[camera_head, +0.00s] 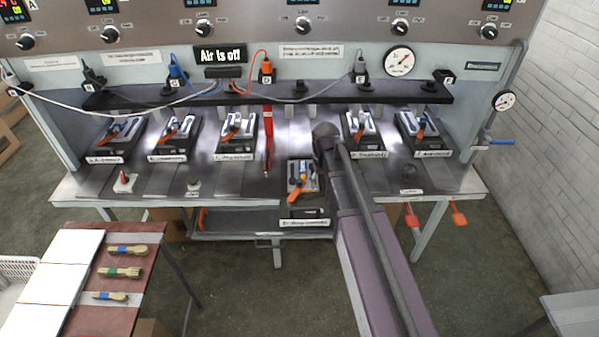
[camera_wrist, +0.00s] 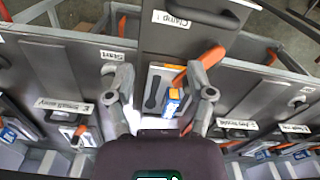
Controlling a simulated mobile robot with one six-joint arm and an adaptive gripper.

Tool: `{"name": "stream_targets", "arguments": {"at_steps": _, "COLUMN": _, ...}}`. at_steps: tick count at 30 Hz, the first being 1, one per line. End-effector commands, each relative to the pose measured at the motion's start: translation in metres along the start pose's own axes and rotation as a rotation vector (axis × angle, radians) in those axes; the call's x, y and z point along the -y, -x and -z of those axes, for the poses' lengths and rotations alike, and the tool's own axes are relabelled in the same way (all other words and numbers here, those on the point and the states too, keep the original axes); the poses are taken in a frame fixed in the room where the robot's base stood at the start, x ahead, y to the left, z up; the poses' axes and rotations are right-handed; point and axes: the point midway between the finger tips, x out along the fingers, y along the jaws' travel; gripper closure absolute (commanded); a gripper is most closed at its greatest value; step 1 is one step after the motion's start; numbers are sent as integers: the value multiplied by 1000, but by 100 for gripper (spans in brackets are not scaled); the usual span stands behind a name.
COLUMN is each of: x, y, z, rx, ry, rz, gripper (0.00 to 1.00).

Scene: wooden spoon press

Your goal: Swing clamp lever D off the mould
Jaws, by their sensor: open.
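Mould D (camera_head: 305,207) sits on a dark block pulled forward of the row, at the bench's front edge. Its orange clamp lever (camera_head: 294,194) lies over it and points to the lower left. In the wrist view the mould (camera_wrist: 152,92) is between the fingers, and the orange lever (camera_wrist: 206,58) runs to the upper right, passing close by the right fingertip. A blue part shows on the mould. My gripper (camera_wrist: 161,88) is open, with a finger on either side of the mould; I cannot tell whether a finger touches the lever. My gripper is hidden in the head view.
Several other moulds with orange levers stand in a row behind, such as one at the left (camera_head: 120,137). A red button (camera_head: 124,180) is on the bench. A sign (camera_head: 220,54) reads "Air is off".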

Motion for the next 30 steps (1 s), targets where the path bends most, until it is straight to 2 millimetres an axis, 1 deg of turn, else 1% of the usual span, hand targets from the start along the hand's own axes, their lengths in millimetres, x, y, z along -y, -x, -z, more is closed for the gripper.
{"name": "stream_targets", "arguments": {"at_steps": 1, "x": 7, "y": 19, "z": 23, "rx": 0, "ry": 26, "rz": 0, "gripper": 31}}
{"name": "stream_targets", "arguments": {"at_steps": 3, "x": 15, "y": 30, "z": 42, "rx": 0, "ry": 56, "rz": 0, "gripper": 31}}
{"name": "stream_targets", "arguments": {"at_steps": 6, "x": 27, "y": 44, "z": 65, "rx": 0, "ry": 98, "rz": 0, "gripper": 31}}
{"name": "stream_targets", "arguments": {"at_steps": 9, "x": 36, "y": 53, "z": 82, "rx": 0, "ry": 127, "rz": 0, "gripper": 31}}
{"name": "stream_targets", "arguments": {"at_steps": 12, "x": 43, "y": 58, "z": 92, "rx": 0, "ry": 149, "rz": 0, "gripper": 31}}
{"name": "stream_targets", "arguments": {"at_steps": 16, "x": 46, "y": 60, "z": 97, "rx": 0, "ry": 159, "rz": 0, "gripper": 31}}
{"name": "stream_targets", "arguments": {"at_steps": 30, "x": 46, "y": 57, "z": 96, "rx": 0, "ry": 159, "rz": 0, "gripper": 31}}
